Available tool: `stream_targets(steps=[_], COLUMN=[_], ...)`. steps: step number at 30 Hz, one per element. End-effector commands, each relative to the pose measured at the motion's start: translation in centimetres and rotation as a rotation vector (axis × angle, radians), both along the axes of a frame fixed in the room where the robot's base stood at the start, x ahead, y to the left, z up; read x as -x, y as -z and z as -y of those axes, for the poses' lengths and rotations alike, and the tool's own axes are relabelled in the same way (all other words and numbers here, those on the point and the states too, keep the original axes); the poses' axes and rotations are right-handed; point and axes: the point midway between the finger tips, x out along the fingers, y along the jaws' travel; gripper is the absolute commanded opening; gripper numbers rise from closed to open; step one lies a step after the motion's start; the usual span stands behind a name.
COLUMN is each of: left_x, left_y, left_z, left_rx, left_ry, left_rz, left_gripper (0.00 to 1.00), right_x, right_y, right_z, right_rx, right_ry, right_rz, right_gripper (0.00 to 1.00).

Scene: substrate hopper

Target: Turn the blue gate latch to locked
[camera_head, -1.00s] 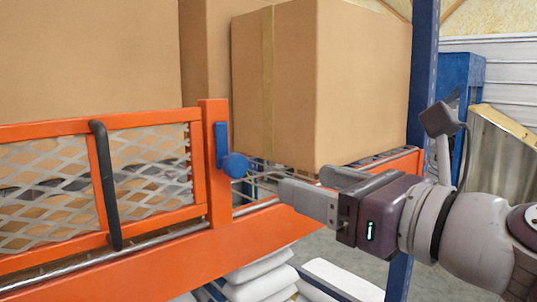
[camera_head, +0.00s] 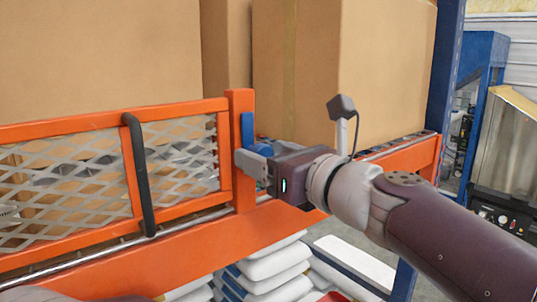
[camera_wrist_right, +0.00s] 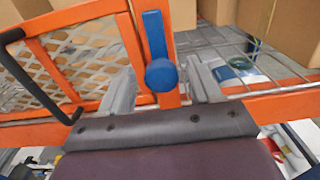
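The blue gate latch (camera_head: 247,128) is on the orange post at the right end of the mesh gate (camera_head: 128,180). Its flat bar points upward from a round knob. In the head view my right gripper covers much of the knob. My right gripper (camera_head: 250,158) is at the latch. In the right wrist view the gripper (camera_wrist_right: 160,80) is open, with one finger on each side of the blue knob (camera_wrist_right: 162,75). Gaps show beside the knob there; I cannot tell how deep it sits between the fingers. My left gripper is not in view.
A black handle (camera_head: 138,175) stands on the gate left of the latch. Large cardboard boxes (camera_head: 385,70) stand behind it on the rack. A blue rack upright (camera_head: 447,60) rises at the right. White sacks (camera_head: 275,262) are stacked below the orange beam.

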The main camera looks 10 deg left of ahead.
Motion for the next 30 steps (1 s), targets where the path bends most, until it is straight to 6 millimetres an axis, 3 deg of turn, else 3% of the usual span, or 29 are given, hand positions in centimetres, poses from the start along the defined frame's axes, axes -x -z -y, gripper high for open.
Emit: stream_targets(steps=[1, 5, 17, 30], left_x=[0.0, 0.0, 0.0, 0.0], left_y=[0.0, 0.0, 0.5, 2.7], left_z=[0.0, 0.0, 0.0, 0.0], left_rx=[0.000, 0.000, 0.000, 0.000], left_ry=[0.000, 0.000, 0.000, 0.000], left_rz=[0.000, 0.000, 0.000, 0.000], left_gripper=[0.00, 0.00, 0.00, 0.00], right_x=[0.0, 0.0, 0.0, 0.2], right_y=[0.0, 0.0, 0.1, 0.2], right_z=[0.0, 0.0, 0.0, -0.1], right_rx=[0.000, 0.000, 0.031, 0.241], right_ry=[0.000, 0.001, 0.000, 0.000], right_rz=[0.000, 0.000, 0.042, 0.315], right_gripper=[0.50, 0.10, 0.10, 0.10])
